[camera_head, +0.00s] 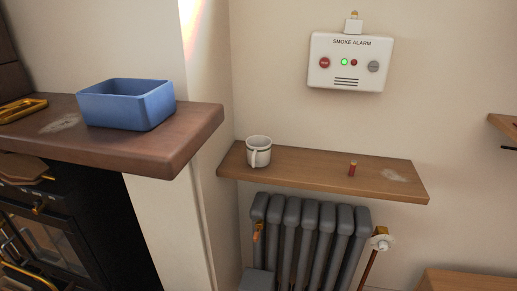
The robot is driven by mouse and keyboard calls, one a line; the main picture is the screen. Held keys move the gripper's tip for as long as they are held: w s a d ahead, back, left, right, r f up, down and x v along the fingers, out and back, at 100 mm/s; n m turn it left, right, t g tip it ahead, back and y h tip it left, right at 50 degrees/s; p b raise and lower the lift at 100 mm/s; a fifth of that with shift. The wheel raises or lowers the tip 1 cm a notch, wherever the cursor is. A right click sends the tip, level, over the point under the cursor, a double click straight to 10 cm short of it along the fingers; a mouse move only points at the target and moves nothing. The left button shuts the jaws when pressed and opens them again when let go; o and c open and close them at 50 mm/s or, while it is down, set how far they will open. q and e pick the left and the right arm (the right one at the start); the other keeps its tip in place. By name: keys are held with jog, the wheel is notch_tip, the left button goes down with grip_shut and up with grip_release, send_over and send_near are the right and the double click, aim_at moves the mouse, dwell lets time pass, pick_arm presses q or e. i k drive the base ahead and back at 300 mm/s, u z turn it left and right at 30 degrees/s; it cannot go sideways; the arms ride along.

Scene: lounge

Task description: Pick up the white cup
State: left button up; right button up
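The white cup (259,150) stands upright near the left end of a wooden wall shelf (310,172). Its handle is on the side facing me. It is close to the wall corner and nothing covers it. Neither of my grippers is in the head view.
A small red cylinder (352,168) stands on the shelf, right of the cup. A blue bin (127,104) sits on the brown mantel (190,142), which juts out at the left. A grey radiator (311,235) is below the shelf. A smoke alarm (349,62) hangs above.

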aim_at(258, 148)
jog(key=u, duration=0.4)
jog(key=k, duration=0.5)
jog(key=u, duration=1.05)
jog(key=i, duration=1)
jog(key=z, duration=0.55)
